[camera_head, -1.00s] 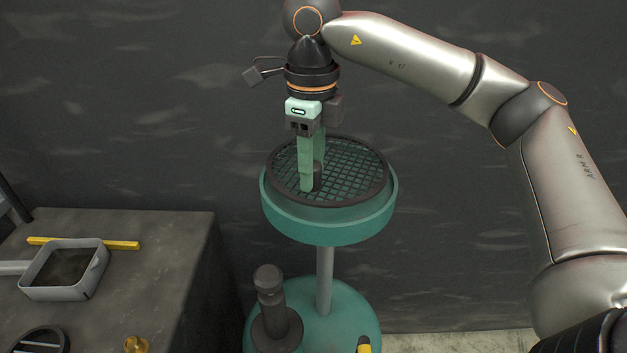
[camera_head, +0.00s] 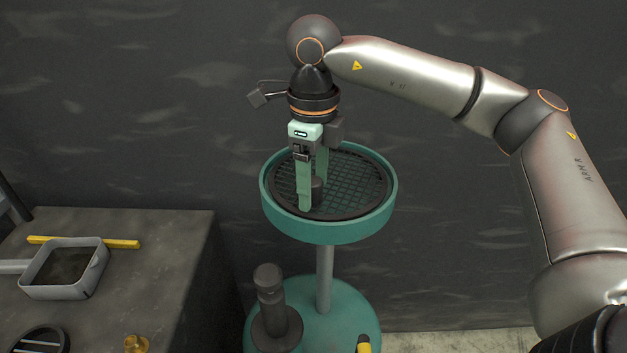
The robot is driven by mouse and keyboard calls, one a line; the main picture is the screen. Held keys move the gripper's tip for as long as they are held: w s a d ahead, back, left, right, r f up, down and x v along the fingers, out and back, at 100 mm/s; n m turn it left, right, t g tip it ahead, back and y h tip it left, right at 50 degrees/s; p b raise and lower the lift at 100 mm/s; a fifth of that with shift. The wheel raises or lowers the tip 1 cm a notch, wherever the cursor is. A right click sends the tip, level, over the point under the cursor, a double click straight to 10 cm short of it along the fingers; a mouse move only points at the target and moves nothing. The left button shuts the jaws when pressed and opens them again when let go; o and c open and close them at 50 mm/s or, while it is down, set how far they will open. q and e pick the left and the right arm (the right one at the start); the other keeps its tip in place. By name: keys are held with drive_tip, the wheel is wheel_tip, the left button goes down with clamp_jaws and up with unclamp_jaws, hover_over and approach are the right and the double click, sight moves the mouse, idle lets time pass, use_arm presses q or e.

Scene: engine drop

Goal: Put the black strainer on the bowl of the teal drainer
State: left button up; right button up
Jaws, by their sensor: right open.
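The black strainer (camera_head: 358,180) is a round dark grid with a rim and a short knob (camera_head: 317,189). It lies inside the bowl of the teal drainer (camera_head: 330,232), below the bowl's rim and roughly level. The drainer's bowl stands on a grey post (camera_head: 324,280) over a teal base. My right gripper (camera_head: 312,190) points down into the bowl from above. Its green fingers are open on either side of the knob, and I cannot see whether they touch it. My left gripper is not in view.
A dark bench (camera_head: 180,250) at the left holds a grey square pan (camera_head: 65,268), a yellow bar (camera_head: 118,244), a brass piece (camera_head: 136,344) and a round dark part (camera_head: 40,342). A dark upright handle (camera_head: 270,290) stands by the drainer's base. A dark wall is behind.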

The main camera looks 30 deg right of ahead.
drive_tip(key=shift+r, duration=0.1)
wheel_tip(320, 180, up, 12)
drive_tip(key=p, duration=0.1)
idle(1.8)
